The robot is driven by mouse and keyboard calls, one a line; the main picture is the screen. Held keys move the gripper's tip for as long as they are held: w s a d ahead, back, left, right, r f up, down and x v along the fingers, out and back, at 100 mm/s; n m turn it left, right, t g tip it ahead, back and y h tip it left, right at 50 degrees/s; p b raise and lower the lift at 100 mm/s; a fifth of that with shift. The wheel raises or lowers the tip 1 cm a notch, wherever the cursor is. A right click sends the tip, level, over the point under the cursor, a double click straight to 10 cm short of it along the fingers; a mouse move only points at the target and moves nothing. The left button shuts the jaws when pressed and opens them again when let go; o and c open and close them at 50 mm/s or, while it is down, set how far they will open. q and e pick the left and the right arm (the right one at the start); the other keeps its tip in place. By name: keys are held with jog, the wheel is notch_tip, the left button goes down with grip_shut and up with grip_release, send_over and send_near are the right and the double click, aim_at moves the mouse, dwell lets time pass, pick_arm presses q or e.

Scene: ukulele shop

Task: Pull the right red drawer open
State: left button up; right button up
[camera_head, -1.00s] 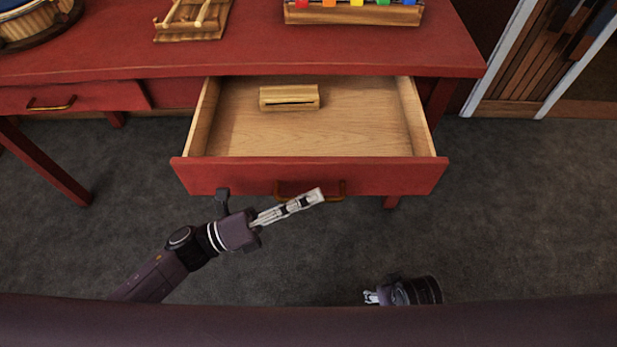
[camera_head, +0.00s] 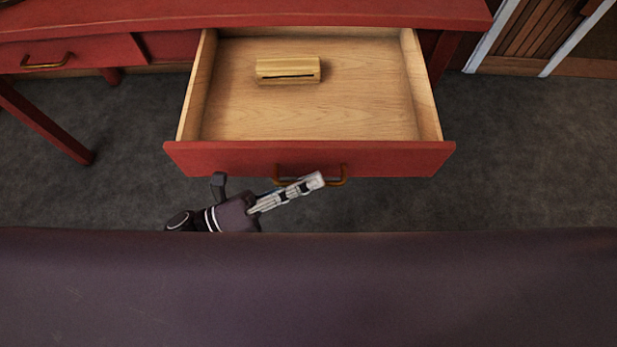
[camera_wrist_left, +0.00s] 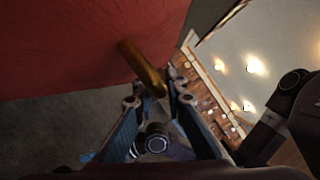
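The right red drawer (camera_head: 215,159) is pulled well out from under the red table, showing its pale wooden inside. Its brass handle (camera_head: 336,182) is on the middle of the front. My left gripper (camera_head: 315,181) is at this handle, just in front of the drawer. In the left wrist view, the handle (camera_wrist_left: 143,68) lies between the fingertips of my left gripper (camera_wrist_left: 155,88), which look closed around it; part of the contact is hidden. My right gripper is not in view.
A wooden block (camera_head: 288,71) lies in the drawer. The red tabletop (camera_head: 240,14) is above and behind it. A closed left drawer (camera_head: 90,52) with a brass handle is beside it. Dark grey carpet (camera_head: 530,150) is clear to the right.

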pick_arm(q)
jog(key=shift+o, duration=1.4)
jog(key=shift+a, duration=0.1)
jog(key=v, duration=1.2)
